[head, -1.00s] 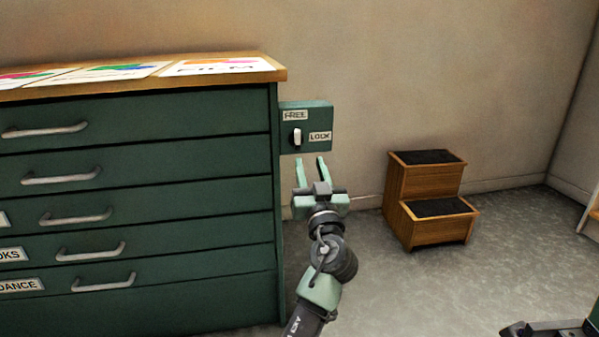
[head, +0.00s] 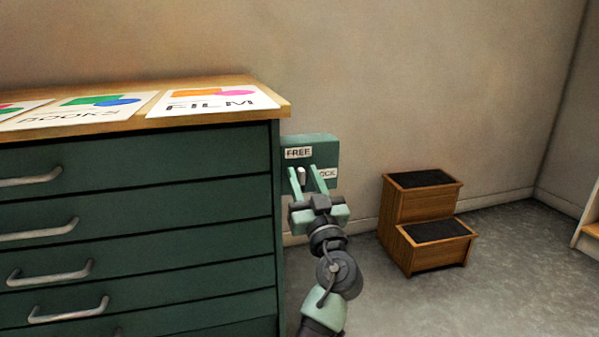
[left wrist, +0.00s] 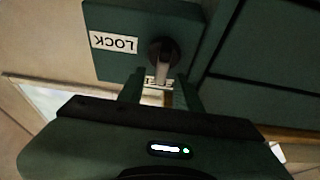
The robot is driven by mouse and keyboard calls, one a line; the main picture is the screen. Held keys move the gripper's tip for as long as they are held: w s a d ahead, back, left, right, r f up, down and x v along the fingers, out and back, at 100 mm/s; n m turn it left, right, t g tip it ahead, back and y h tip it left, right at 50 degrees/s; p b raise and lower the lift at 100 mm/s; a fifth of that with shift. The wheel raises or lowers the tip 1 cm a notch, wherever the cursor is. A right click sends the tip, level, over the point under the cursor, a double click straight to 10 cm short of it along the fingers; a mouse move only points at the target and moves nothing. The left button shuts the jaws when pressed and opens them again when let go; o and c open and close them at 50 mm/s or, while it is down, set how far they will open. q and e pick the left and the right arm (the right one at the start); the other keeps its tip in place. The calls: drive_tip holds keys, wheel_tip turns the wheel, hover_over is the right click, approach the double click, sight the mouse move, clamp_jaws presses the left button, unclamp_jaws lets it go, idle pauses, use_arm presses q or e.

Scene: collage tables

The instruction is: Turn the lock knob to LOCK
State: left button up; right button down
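The lock box (head: 325,146) is a green box on the right side of the cabinet, with a FREE label (head: 298,153) and a LOCK label (head: 328,173) partly covered by a finger. Its pale knob (head: 301,173) points up toward FREE. My left gripper (head: 304,171) is open in front of the knob. In the left wrist view, the knob (left wrist: 163,52) has its lever between the two open fingertips (left wrist: 158,76), with a gap on each side; contact is not visible. The LOCK label (left wrist: 114,42) appears upside down there. My right gripper is out of view.
A green cabinet (head: 150,165) with several handled drawers stands left of the lock box. Printed sheets, including FILM (head: 213,101), lie on its wooden top. A wooden step stool (head: 425,222) stands to the right on open grey floor (head: 495,285).

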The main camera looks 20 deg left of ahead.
use_arm(q)
drive_tip(key=shift+d, duration=0.1)
clamp_jaws()
